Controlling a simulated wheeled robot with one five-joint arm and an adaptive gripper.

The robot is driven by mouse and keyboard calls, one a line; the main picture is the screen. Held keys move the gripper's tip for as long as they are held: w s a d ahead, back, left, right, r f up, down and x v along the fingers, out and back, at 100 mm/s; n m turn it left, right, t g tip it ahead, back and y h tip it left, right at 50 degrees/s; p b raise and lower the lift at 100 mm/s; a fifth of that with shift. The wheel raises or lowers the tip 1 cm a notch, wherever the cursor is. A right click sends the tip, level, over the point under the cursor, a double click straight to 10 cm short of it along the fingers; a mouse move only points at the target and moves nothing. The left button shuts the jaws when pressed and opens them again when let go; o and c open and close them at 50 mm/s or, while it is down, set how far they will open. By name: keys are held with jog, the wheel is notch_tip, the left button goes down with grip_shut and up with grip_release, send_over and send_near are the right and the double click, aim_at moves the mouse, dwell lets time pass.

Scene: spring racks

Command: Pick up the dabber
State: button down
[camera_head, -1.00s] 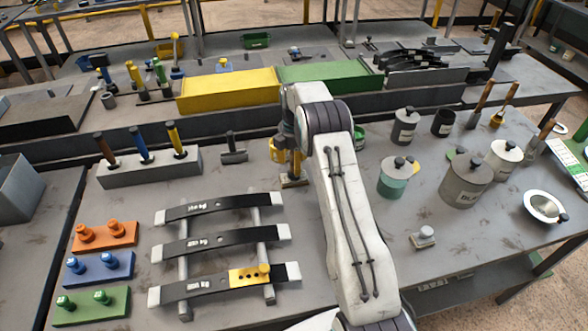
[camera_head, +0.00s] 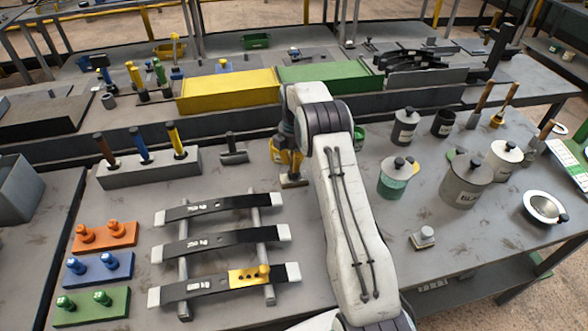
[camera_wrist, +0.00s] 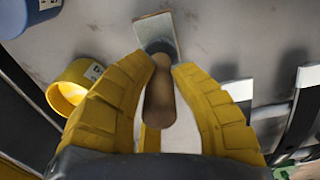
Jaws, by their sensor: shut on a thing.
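The dabber has a rounded brown wooden handle (camera_wrist: 160,98), a dark collar and a flat pale rectangular pad (camera_wrist: 158,32) in the wrist view. My gripper (camera_wrist: 161,70) has its two yellow fingers closed around the dabber's handle near the collar. In the head view my gripper (camera_head: 287,158) points down at the table behind my arm, with the dabber's pad (camera_head: 293,181) showing just below it. The pad seems to be on or very near the table; I cannot tell which. The handle is mostly hidden there by the fingers.
Dark leaf springs (camera_head: 215,242) lie on a rack to the left. A hammer (camera_head: 233,150) stands left of my gripper. A yellow cup (camera_wrist: 75,83) is close by in the wrist view. Several pots and a grey can (camera_head: 466,182) stand to the right.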

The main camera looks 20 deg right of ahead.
jog(key=shift+r+b, duration=0.3)
jog(key=shift+r, duration=0.4)
notch_tip(320, 180, up, 2)
jog(key=shift+r+b, duration=0.2)
jog(key=shift+b, duration=0.1)
jog(key=d+r+p, duration=0.1)
jog(key=d+r, duration=0.2)
jog(key=d, duration=0.2)
jog(key=s+d+r+p, duration=0.1)
jog(key=d+r+p, duration=0.1)
jog(key=d+r, duration=0.2)
jog(key=shift+d, duration=1.3)
jog(key=shift+r, duration=0.1)
